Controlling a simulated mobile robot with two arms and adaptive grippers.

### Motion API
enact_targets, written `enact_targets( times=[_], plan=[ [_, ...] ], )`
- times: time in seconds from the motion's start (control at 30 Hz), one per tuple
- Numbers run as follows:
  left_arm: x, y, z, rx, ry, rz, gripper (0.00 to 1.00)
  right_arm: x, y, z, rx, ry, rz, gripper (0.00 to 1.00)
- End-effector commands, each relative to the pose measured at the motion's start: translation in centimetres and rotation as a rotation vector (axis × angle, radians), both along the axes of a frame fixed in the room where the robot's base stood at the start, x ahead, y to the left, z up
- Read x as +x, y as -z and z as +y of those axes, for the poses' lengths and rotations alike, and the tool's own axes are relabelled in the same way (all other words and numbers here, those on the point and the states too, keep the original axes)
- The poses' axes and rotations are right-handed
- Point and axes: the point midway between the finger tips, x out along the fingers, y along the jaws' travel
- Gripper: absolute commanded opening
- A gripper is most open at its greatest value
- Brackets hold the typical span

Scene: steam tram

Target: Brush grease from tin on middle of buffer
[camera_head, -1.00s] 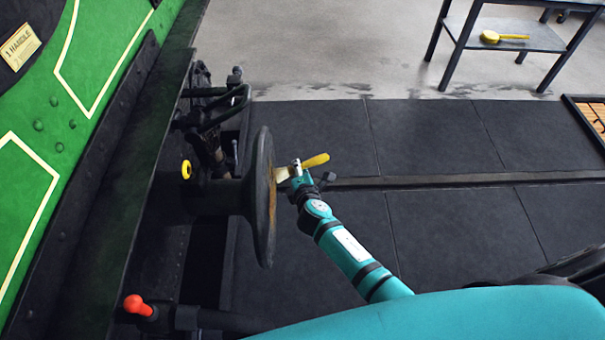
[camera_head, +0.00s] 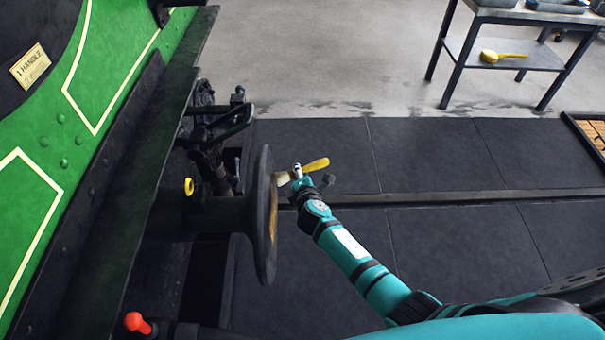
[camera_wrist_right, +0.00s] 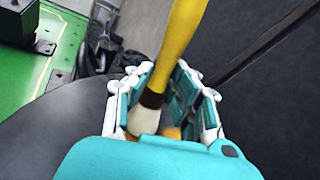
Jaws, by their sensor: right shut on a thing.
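The buffer (camera_head: 263,240) is a dark round disc seen nearly edge-on in the head view. A brownish-yellow patch (camera_head: 274,212) shows on its right face. The buffer's dark face also fills the left of the right wrist view (camera_wrist_right: 60,125). My right gripper (camera_head: 297,177) is shut on a brush (camera_head: 317,164) with a yellow handle, dark collar and pale bristles. The bristles (camera_wrist_right: 143,120) are at the upper part of the face; I cannot tell whether they touch it. No grease tin is recognisable. My left gripper is not in view.
A green vehicle front (camera_head: 110,110) stands at left, with a coupling (camera_head: 215,125) behind the buffer and a red-orange knob (camera_head: 136,321) below. A metal table (camera_head: 520,55) holds a yellow brush (camera_head: 500,56) on its lower shelf. The dark floor mats between are clear.

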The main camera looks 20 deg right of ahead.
Motion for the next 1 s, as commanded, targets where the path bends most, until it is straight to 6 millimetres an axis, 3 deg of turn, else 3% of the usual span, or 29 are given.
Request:
enact_targets(
  times=[0.03,0.77,1.0],
  plan=[
    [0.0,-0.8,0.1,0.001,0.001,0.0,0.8,0.0,-0.8,0.0,0.0,0.0,0.0,0.0],
    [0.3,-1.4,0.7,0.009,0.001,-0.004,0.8,-3.6,-0.8,1.2,0.0,0.0,0.0,0.0],
    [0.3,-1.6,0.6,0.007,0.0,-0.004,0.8,-5.6,-0.7,1.8,0.0,0.0,0.002,0.0]
  ],
)
